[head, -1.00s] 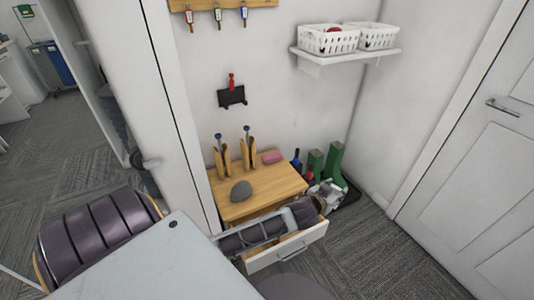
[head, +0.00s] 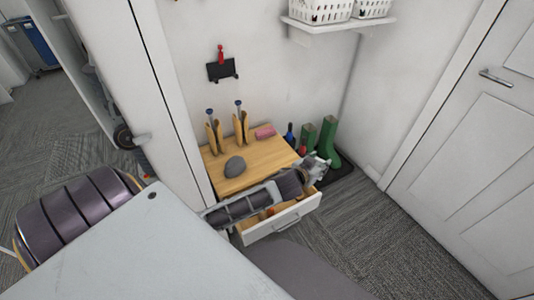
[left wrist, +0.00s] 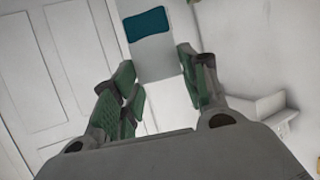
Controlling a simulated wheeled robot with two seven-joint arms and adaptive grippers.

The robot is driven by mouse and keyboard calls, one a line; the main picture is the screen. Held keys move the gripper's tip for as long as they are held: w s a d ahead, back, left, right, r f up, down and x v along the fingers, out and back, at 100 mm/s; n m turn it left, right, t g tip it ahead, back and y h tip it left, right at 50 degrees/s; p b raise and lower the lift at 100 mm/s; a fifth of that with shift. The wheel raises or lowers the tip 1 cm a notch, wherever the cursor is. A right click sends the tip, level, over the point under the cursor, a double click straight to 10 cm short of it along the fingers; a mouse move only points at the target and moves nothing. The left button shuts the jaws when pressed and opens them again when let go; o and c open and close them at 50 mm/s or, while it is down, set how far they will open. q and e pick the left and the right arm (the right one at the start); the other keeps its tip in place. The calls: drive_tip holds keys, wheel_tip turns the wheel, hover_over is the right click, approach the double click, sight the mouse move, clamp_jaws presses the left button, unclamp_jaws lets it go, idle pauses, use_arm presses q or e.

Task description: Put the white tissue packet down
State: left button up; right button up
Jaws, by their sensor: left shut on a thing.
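The white tissue packet (left wrist: 153,55), pale with a teal patch, sits between the green-padded fingers of my left gripper (left wrist: 157,62) in the left wrist view. The gripper is shut on it. In the head view my left gripper (head: 317,170) is above the right end of the open drawer (head: 285,224), in front of the green boots. The packet cannot be made out clearly there. My left forearm hides part of the drawer and the cabinet front. My right gripper is not in view.
The wooden cabinet top (head: 270,160) holds a grey stone-like object (head: 234,166), a pink block (head: 265,132) and two wooden stands (head: 241,127). Green boots (head: 328,143) stand on a black tray (head: 342,165). A white door (head: 460,140) is at right. Carpet (head: 385,235) before it is clear.

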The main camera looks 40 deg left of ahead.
use_arm(q)
drive_tip(key=shift+a+f, duration=0.2)
drive_tip(key=shift+f, duration=0.45)
drive_tip(key=s+a+f+m+h+b, duration=0.1)
drive_tip(key=a+f+b, duration=0.2)
drive_tip(key=f, duration=0.4)
drive_tip(key=s+a+f+m+h+b, duration=0.1)
drive_tip(key=a+f+m+h+b, duration=0.1)
drive_tip(key=a+f+b, duration=0.2)
drive_tip(key=s+a+f+m+g+h+b, duration=0.1)
drive_tip(key=a+f+b, duration=0.3)
drive_tip(key=f, duration=0.6)
drive_tip(key=shift+s+a+f+h+b, duration=0.2)
drive_tip(key=shift+s+a+h+b, duration=0.1)
drive_tip(key=shift+s+h, duration=0.25)
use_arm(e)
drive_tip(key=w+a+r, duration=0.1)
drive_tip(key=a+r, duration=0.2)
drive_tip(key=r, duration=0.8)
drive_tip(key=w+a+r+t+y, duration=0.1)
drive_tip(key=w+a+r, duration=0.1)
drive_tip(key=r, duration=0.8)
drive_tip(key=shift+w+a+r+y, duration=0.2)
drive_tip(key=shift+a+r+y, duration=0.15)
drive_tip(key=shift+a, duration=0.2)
